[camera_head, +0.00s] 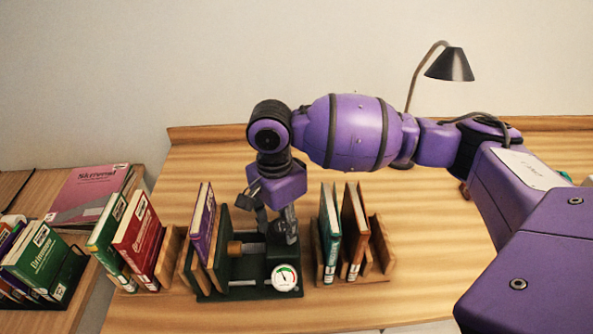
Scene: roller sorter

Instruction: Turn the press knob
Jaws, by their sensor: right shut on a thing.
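The press (248,291) is a dark green device on the wooden desk, with a purple book (201,224) upright at its left side. A round white gauge (285,278) sits at its front right corner. My right gripper (272,228) comes down from above onto the right part of the press. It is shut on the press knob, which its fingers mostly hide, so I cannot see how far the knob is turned. My left gripper is not in view.
Red and green books (139,240) stand in a wooden holder to the left. Green and brown books (354,227) stand in another holder close on the right. A black desk lamp (450,65) rises behind my right arm.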

